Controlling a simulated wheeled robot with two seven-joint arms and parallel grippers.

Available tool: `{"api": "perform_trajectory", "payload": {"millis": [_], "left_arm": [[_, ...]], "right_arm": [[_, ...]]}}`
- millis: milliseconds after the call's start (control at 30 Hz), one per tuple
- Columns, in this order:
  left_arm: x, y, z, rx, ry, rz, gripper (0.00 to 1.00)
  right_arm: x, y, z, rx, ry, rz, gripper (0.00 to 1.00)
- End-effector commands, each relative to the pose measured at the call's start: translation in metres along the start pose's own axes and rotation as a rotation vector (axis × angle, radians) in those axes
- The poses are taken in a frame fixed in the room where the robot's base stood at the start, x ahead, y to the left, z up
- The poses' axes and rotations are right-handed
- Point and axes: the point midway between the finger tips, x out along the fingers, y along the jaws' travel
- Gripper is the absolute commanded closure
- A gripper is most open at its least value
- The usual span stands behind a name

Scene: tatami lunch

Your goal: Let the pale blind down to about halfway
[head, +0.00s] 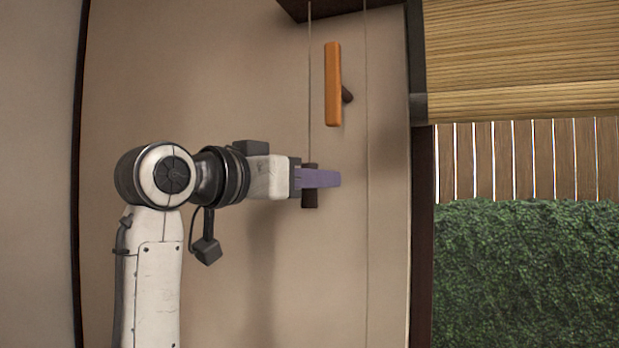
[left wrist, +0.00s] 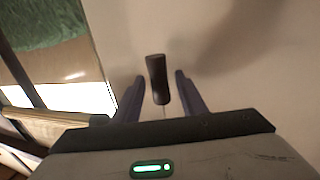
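The pale slatted blind (head: 520,60) covers the upper part of the opening at the right of the head view; its bottom edge hangs level above the fence. A dark brown pull (head: 310,200) hangs on a thin cord (head: 309,90) in front of the wall. My left gripper (head: 333,179) is at the pull, with its purple fingers partly hiding it. In the left wrist view the pull (left wrist: 158,80) stands between the two open fingers (left wrist: 160,78), with a visible gap on each side. My right gripper is in neither view.
A second cord (head: 367,200) hangs to the right of my fingertips. A dark post (head: 421,230) edges the opening. The wall below is clear.

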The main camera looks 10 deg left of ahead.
Motion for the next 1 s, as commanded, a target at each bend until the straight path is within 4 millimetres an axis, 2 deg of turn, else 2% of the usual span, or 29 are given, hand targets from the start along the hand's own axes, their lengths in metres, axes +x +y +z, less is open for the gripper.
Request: {"api": "perform_trajectory", "payload": {"millis": [133, 367, 667, 767, 867, 1000], "left_arm": [[0.0, 0.0, 0.0, 0.0, 0.0, 0.0, 0.62], [0.0, 0.0, 0.0, 0.0, 0.0, 0.0, 0.99], [0.0, 0.0, 0.005, -0.001, 0.0, 0.0, 1.0], [-0.001, 0.0, 0.017, -0.001, 0.0, 0.0, 1.0], [0.0, -0.001, 0.038, 0.0, -0.001, -0.001, 1.0], [0.0, 0.0, 0.078, 0.0, -0.003, 0.0, 1.0]], "right_arm": [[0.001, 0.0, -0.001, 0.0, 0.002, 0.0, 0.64], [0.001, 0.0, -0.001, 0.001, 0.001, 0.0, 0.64], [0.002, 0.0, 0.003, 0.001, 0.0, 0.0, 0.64], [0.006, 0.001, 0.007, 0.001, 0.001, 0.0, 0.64], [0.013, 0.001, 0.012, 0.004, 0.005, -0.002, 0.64], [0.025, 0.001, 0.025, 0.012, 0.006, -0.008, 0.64]]}}
